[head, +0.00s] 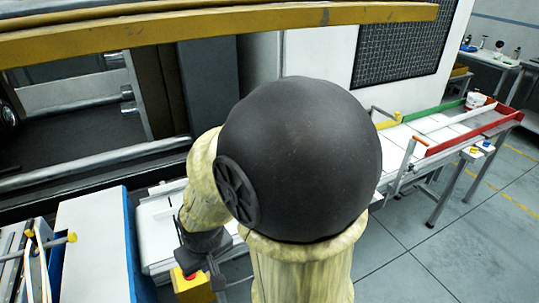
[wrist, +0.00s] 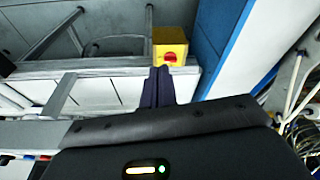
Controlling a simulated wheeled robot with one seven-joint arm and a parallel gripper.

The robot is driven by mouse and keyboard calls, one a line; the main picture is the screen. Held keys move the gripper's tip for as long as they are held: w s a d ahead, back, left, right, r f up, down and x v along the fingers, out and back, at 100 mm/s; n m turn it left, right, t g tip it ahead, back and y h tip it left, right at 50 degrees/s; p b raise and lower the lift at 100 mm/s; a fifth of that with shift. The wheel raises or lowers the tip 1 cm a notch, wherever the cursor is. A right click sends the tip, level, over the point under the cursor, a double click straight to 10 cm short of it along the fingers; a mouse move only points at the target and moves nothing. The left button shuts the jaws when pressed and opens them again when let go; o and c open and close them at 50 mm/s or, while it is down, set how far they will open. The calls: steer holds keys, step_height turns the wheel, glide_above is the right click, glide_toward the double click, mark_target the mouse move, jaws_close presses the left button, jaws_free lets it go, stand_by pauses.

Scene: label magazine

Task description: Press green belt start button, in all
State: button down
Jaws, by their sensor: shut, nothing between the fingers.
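No green button can be made out in either view. A yellow box (head: 193,287) with a red button stands low in the head view, partly cut by the picture edge. The yellow box also shows in the wrist view (wrist: 160,37), with its round red button facing the camera. My gripper (wrist: 160,72) is shut and empty, its dark fingertips appearing just below the box and button. In the head view my gripper (head: 216,276) is beside the box, at its right. I cannot tell whether it touches it. My own arm hides the middle of the head view.
A white panel with a blue edge (head: 130,245) stands left of the box. A yellow beam (head: 220,25) crosses above. At right, a conveyor with red and green rails (head: 465,135) has small yellow boxes (head: 471,153) on posts. Floor is clear at right.

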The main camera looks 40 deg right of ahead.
steer(key=w+d+r+n+t+h+p, duration=0.1)
steer(key=w+d+r+n+t+p, duration=0.1)
steer(key=w+d+r+p, duration=0.55)
steer(key=w+d+r+n+t+h+p, duration=0.15)
steer(key=w+d+r+p, duration=0.25)
steer(key=w+d+p, duration=0.45)
steer(key=w+d+r+n+t+y+p, duration=0.1)
steer(key=d+r+n+p, duration=0.1)
steer(key=d, duration=0.6)
steer(key=w+d+r+n+t+y+p, duration=0.1)
steer(key=w+d+r+n+t+p, duration=0.1)
steer(key=d+p, duration=0.3)
steer(key=d+n, duration=0.1)
steer(key=d, duration=0.3)
steer(key=shift+d+r, duration=0.25)
steer(key=shift+r, duration=0.15)
steer(key=shift+w, duration=0.1)
steer(key=shift+f, duration=0.1)
